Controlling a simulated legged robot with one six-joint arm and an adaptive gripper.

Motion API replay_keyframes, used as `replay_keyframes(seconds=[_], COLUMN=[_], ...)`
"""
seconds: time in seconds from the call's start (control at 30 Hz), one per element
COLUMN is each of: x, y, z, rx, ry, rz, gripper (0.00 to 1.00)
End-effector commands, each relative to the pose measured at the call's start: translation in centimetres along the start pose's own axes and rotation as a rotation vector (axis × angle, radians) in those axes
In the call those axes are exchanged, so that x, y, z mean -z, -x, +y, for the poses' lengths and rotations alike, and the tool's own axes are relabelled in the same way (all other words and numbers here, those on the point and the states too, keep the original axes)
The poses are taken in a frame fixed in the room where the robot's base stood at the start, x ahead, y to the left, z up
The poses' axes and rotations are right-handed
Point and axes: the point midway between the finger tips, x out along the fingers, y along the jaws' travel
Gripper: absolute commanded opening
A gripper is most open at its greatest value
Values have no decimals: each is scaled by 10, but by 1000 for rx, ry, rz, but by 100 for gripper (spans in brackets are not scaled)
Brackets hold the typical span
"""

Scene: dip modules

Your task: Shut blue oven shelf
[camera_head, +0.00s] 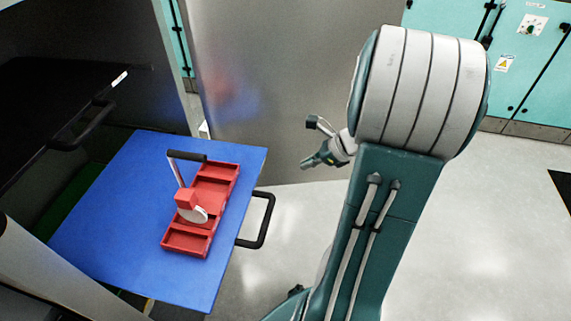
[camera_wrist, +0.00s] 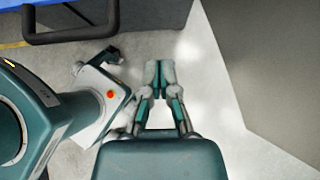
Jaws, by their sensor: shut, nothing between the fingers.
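The blue oven shelf (camera_head: 120,215) is pulled out at the left of the head view. A black handle (camera_head: 262,222) sticks out from its right edge. A red tray (camera_head: 187,243) with compartments lies on the shelf, and a red and white piece with a black-topped lever (camera_head: 187,157) stands on it. My gripper (camera_head: 306,165) is to the right of the shelf and handle, apart from both. In the wrist view my gripper (camera_wrist: 159,92) is shut and empty above the floor. The handle (camera_wrist: 75,38) and a strip of the blue shelf (camera_wrist: 45,3) show at the top left there.
A black shelf or drawer front with its own handle (camera_head: 85,128) is at the upper left. A grey metal panel (camera_head: 270,80) stands behind my gripper. Teal cabinets (camera_head: 520,60) line the back right. The pale floor (camera_head: 480,230) at the right is clear.

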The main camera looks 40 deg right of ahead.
Motion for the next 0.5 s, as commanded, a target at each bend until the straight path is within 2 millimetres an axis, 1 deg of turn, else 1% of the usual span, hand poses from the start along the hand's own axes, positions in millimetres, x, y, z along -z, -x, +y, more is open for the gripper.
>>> replay_keyframes(seconds=[0.5], x=[0], y=[-95], z=[2], rx=[-8], ry=[5], rz=[3], gripper=[0])
